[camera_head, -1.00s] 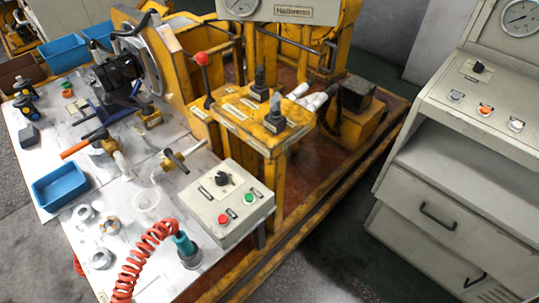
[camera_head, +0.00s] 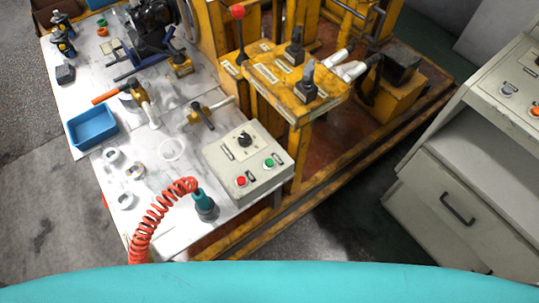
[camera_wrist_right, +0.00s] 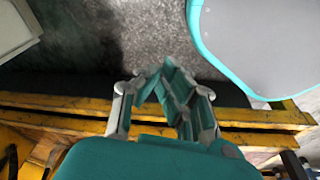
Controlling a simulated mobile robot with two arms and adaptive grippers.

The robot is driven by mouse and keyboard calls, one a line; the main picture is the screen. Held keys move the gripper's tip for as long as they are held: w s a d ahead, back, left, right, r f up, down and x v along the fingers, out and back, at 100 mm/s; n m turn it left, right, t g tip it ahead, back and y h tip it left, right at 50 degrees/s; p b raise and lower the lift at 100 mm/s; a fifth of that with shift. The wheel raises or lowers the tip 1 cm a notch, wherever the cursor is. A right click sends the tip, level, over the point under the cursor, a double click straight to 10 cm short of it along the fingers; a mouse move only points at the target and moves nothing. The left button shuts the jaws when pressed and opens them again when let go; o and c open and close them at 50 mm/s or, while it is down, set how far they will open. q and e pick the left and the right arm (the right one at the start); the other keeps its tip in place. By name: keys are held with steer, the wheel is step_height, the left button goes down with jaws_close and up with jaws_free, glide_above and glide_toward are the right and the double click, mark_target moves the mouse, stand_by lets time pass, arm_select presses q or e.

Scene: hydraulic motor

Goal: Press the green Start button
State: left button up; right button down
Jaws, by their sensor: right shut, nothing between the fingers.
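The green button (camera_head: 269,163) is on the sloped top of a light grey control box (camera_head: 222,168), in the middle of the head view. A red button (camera_head: 240,181) sits to its left, and a black rotary knob (camera_head: 244,139) sits above them. My right gripper (camera_wrist_right: 167,72) shows only in the right wrist view. Its fingers are drawn together with nothing between them, above the floor and a yellow frame edge. The green button is not visible in that view, so their distance cannot be told. My left gripper is in neither view.
The box stands on a white worktop (camera_head: 180,232) beside a red coiled hose (camera_head: 150,220) with a teal end. A yellow machine stand (camera_head: 290,85) rises behind it. A grey cabinet (camera_head: 470,190) stands right. Dark floor (camera_head: 345,225) lies open between them.

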steer(key=w+a+r+n+t+y+p, duration=0.15)
steer(key=w+a+r+p, duration=0.3)
steer(key=w+r, duration=1)
arm_select(q)
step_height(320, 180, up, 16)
steer(key=p, duration=0.9)
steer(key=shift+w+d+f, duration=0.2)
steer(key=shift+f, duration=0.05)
arm_select(e)
step_height(320, 180, up, 34)
steer(key=n+t+y, duration=0.2)
steer(key=n+y, duration=0.3)
steer(key=n, duration=0.8)
glide_above(267, 164)
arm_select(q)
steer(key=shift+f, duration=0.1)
arm_select(e)
steer(key=shift+f, duration=0.15)
step_height(267, 164, down, 8)
steer(key=b, duration=0.7)
steer(key=shift+r, duration=0.25)
arm_select(q)
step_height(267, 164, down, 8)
steer(key=shift+b, duration=0.35)
arm_select(e)
steer(key=shift+f, duration=0.55)
